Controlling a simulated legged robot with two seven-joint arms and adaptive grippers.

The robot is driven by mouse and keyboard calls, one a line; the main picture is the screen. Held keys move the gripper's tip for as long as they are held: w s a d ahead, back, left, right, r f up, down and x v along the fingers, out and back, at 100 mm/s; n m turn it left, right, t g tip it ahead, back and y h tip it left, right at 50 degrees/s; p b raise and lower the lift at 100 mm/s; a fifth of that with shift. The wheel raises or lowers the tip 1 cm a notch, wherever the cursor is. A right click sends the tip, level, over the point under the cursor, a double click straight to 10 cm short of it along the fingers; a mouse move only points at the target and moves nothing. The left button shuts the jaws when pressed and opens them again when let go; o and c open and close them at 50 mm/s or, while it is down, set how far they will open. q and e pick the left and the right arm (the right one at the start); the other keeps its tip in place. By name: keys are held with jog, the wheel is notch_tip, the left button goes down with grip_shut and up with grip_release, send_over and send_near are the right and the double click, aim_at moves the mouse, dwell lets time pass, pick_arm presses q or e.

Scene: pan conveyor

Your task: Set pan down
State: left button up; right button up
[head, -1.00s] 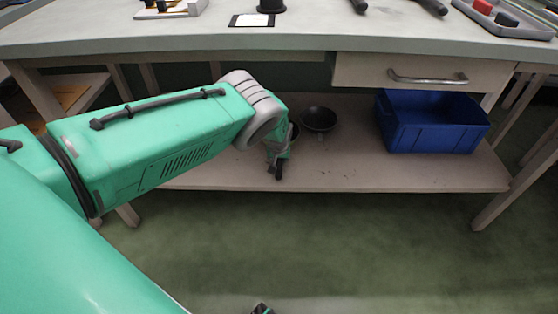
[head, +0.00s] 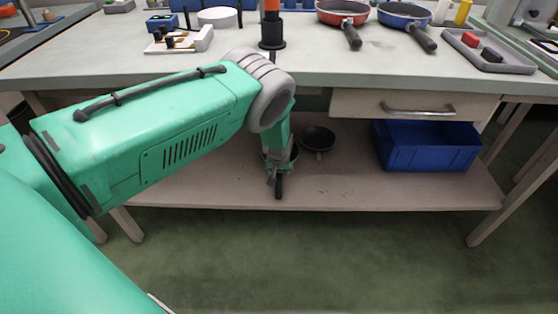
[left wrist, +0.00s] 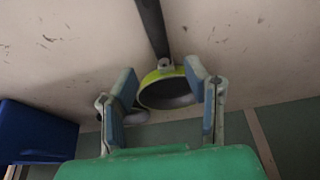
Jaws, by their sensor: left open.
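A yellow-green pan (left wrist: 165,91) with a dark handle (left wrist: 153,25) lies at the lower shelf in the left wrist view. In the head view it is mostly hidden behind my left gripper (head: 278,184). My left gripper is open, with its fingers (left wrist: 161,85) on either side of the pan in the picture. I cannot tell whether they touch it. A dark pan (head: 318,138) rests on the lower shelf (head: 390,190), just right of the gripper. A greyish edge (left wrist: 135,117) behind one finger may be that pan. My right gripper is not in view.
A blue bin (head: 427,147) stands on the shelf at the right. A drawer (head: 415,104) and the benchtop (head: 350,72) are above. The benchtop holds a red pan (head: 342,13), a blue pan (head: 404,15) and a grey tray (head: 487,52). The shelf between dark pan and bin is clear.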

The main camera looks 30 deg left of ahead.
pick_arm(q)
jog(key=s+d+m+g+p, duration=0.1)
jog(key=s+d+m+g, duration=0.15)
jog(key=s, duration=1.75)
jog(key=s+d+r+m, duration=0.1)
jog(key=s+d+r, duration=0.1)
jog(key=s, duration=0.5)
jog(key=s+d+r+m+h, duration=0.1)
jog(key=s+d+r, duration=0.2)
jog(key=s, duration=0.4)
jog(key=s+d+r+m+h, duration=0.1)
jog(key=s+d+r+m, duration=0.1)
jog(key=s+r, duration=0.2)
jog(key=s, duration=0.3)
jog(key=shift+s+d+g, duration=0.3)
jog(key=shift+s+g, duration=0.05)
jog(key=shift+s, duration=0.05)
